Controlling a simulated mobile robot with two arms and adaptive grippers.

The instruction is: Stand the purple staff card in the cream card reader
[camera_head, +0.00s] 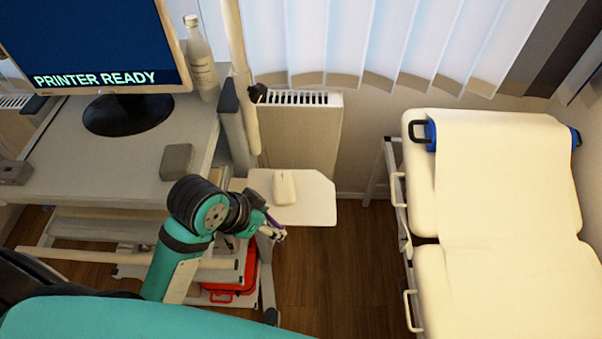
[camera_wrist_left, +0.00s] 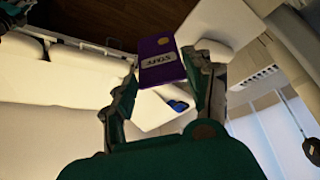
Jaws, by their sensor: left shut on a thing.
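The purple staff card (camera_wrist_left: 163,60) is between the fingertips of my left gripper (camera_wrist_left: 160,78) in the left wrist view, with its pale STAFF label facing the camera. In the head view only a small purple part of the card (camera_head: 273,221) shows at my left gripper (camera_head: 274,230), which is shut on it. The gripper is at the front edge of a white side shelf (camera_head: 312,208). A small cream object (camera_head: 284,187) rests on this shelf, beyond the gripper and apart from the card. It may be the card reader; I cannot make out a slot. My right gripper is not in view.
The desk at left holds a monitor (camera_head: 95,45), a bottle (camera_head: 201,60), a grey block (camera_head: 177,161) and a small grey box (camera_head: 14,172). A cream couch (camera_head: 425,190) stands at right. A red case (camera_head: 225,292) is below the shelf. Wooden floor (camera_head: 335,265) is clear between.

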